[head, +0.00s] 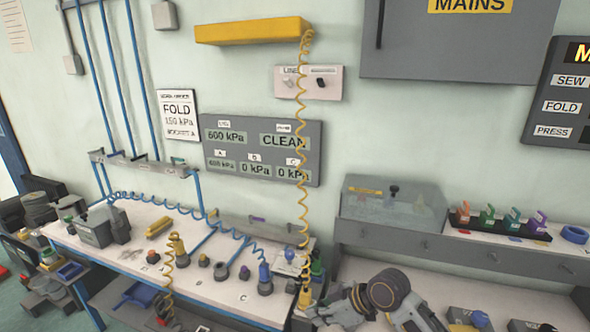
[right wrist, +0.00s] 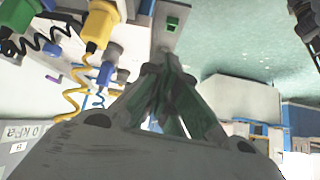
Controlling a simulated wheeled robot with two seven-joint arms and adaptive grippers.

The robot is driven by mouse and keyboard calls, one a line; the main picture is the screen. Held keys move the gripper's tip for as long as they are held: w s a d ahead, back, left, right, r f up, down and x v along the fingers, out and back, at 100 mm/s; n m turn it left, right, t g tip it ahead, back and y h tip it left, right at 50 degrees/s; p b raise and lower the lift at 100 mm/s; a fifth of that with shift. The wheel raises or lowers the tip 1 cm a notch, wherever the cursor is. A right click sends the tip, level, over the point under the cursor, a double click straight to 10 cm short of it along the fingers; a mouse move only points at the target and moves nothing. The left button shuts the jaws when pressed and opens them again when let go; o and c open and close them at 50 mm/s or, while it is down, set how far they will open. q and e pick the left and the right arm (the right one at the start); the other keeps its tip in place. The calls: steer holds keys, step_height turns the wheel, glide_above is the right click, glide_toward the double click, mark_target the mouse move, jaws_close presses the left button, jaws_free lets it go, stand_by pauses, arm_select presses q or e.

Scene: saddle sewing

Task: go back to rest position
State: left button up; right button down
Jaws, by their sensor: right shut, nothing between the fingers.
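My right gripper (head: 318,312) is low in the head view, right of the workbench (head: 215,312), with its arm coming in from the bottom right. In the right wrist view its green-padded fingers (right wrist: 168,60) come together, shut and empty. The yellow connector (head: 305,298) on the hanging yellow coiled hose (head: 301,150) is just beside the gripper in the head view. A yellow connector (right wrist: 97,27) also shows left of the fingers in the right wrist view, apart from them. My left gripper is in neither view.
The bench holds a blue coiled hose (head: 150,198), a yellow plug (head: 178,245) and several dark fittings. To the right is a grey cabinet with a clear cover (head: 390,200) and a rack of coloured clips (head: 500,222). A pressure display (head: 262,150) is on the wall.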

steer(key=s+d+f+m+h, duration=0.4)
steer(key=s+d+f+m, duration=0.15)
steer(key=s+d, duration=0.3)
steer(key=s+d+f+m+h, duration=0.4)
steer(key=s+d+m, duration=0.2)
steer(key=s+d, duration=0.3)
steer(key=s+a+f+g, duration=0.1)
steer(key=s+f, duration=0.1)
steer(key=f, duration=1.5)
steer(key=s+f, duration=0.2)
steer(key=f, duration=1.4)
steer(key=s+d+f, duration=0.2)
steer(key=s+f, duration=0.8)
steer(key=s, duration=0.1)
steer(key=s+d+f+g, duration=0.1)
steer(key=s+d+f, duration=0.1)
steer(key=s+f, duration=0.7)
steer(key=shift+s+f+n, duration=0.35)
steer(key=shift+s+n, duration=0.1)
steer(key=shift+s, duration=0.65)
steer(key=shift+w+a, duration=0.1)
